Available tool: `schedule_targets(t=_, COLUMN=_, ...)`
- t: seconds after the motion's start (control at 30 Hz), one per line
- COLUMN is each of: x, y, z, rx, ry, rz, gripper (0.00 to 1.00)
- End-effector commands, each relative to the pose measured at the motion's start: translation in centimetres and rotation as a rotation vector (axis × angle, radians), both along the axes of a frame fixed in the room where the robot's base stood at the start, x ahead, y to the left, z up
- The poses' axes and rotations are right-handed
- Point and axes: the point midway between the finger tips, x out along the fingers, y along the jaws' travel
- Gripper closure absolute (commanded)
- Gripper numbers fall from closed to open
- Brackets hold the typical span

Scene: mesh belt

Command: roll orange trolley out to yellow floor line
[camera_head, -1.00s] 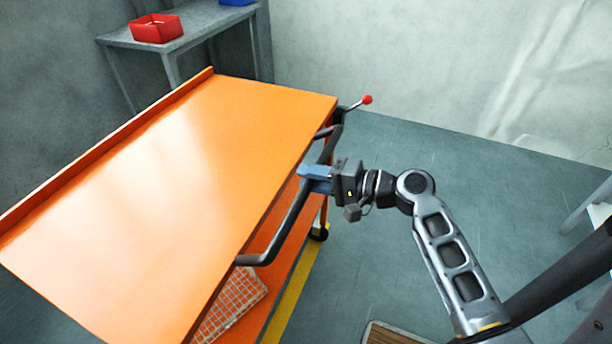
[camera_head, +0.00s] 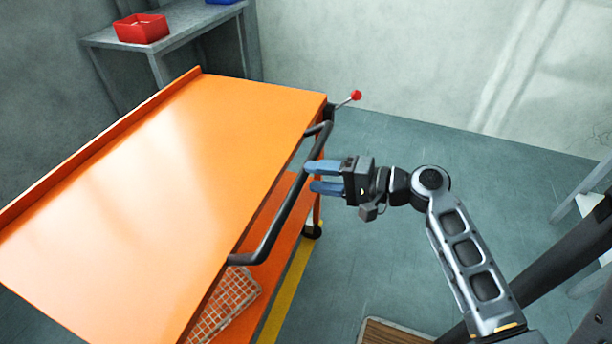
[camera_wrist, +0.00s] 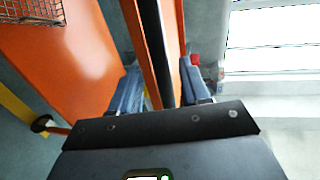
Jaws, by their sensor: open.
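The orange trolley (camera_head: 150,180) stands at the left, with a dark push handle (camera_head: 290,205) along its right side. The yellow floor line (camera_head: 287,292) runs along the floor just right of the trolley's lower shelf, partly hidden by the trolley. My gripper (camera_head: 312,176) is open, its two blue fingers apart and their tips at the handle. In the wrist view the dark handle bar (camera_wrist: 153,45) lies between the open fingers (camera_wrist: 161,88), with the orange shelf behind. Whether a finger touches the bar, I cannot tell.
A red-knobbed lever (camera_head: 355,96) sticks out at the trolley's far right corner. A wire basket (camera_head: 225,305) lies on the lower shelf. A grey table (camera_head: 185,30) with a red bin (camera_head: 141,28) stands behind.

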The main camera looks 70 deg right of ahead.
Motion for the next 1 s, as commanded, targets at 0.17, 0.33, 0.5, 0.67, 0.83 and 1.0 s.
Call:
schedule_targets(t=0.17, x=-2.6, y=-0.1, z=0.4, rx=0.0, ry=0.001, rz=-0.001, gripper=0.54)
schedule_targets(t=0.33, x=-3.6, y=-0.1, z=0.7, rx=-0.001, ry=0.0, rz=0.001, gripper=0.54)
schedule_targets(t=0.5, x=-3.7, y=-0.1, z=0.8, rx=-0.001, ry=-0.001, rz=0.001, gripper=0.54)
schedule_targets(t=0.67, x=-3.7, y=-0.1, z=0.8, rx=-0.001, ry=-0.001, rz=0.001, gripper=0.54)
schedule_targets(t=0.83, x=-3.7, y=-0.1, z=0.8, rx=-0.001, ry=-0.001, rz=0.001, gripper=0.54)
schedule_targets(t=1.0, x=-3.7, y=0.3, z=0.3, rx=-0.01, ry=0.017, rz=0.001, gripper=0.54)
